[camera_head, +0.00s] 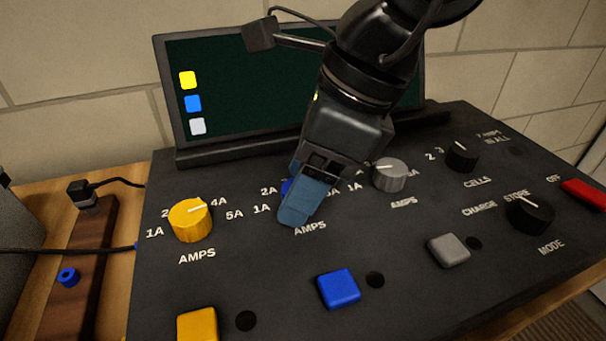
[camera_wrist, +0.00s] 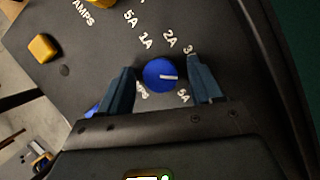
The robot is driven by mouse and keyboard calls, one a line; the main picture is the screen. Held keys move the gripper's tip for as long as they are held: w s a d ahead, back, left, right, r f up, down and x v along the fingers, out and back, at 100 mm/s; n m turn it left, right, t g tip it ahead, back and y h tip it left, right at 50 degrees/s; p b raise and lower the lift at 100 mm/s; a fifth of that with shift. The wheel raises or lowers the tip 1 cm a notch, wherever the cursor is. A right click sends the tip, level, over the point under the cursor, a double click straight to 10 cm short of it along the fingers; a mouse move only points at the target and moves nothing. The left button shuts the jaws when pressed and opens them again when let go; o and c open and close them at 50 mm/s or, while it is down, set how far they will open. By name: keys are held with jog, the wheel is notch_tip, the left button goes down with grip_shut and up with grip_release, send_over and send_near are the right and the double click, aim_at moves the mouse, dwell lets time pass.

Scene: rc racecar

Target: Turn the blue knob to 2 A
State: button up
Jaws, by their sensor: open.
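The blue knob (camera_wrist: 160,70) sits between the two fingers of my gripper (camera_wrist: 161,66) in the wrist view, with a gap visible on both sides. My gripper is open, one finger to each side of the knob. The knob's white line points right, toward the right finger, between the 3A and 5A marks; any mark there is hidden. The 2A mark (camera_wrist: 170,38) is above the knob, slightly right. In the head view my gripper (camera_head: 300,215) covers most of the blue knob (camera_head: 286,187), leaving only a sliver at its left.
On the dark panel (camera_head: 290,260), a yellow knob (camera_head: 190,220) stands left and a grey knob (camera_head: 390,174) right of my gripper. A blue button (camera_head: 338,288) lies in front. A screen (camera_head: 240,100) stands behind. Black knobs (camera_head: 530,214) and a red switch (camera_head: 584,194) are farther right.

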jog(key=c, duration=1.1)
jog(key=shift+o, duration=0.2)
jog(key=shift+n, duration=0.3)
jog(key=n+g, duration=0.1)
jog(key=n, duration=0.1)
jog(key=shift+n, duration=0.3)
jog(key=n+g, duration=0.1)
jog(key=n, duration=0.1)
jog(key=n+g, duration=0.1)
jog(key=n, duration=0.1)
jog(key=shift+w+a+n+h, duration=0.1)
jog(key=shift+w+n+h, duration=0.05)
jog(key=shift+n+h, duration=0.2)
jog(key=n+g+h+b, duration=0.1)
jog(key=n, duration=0.3)
jog(key=shift+n, duration=0.25)
jog(key=shift+w+n+g+h+b, duration=0.1)
jog(key=shift+n+g+h+b, duration=0.5)
jog(key=shift+n, duration=1)
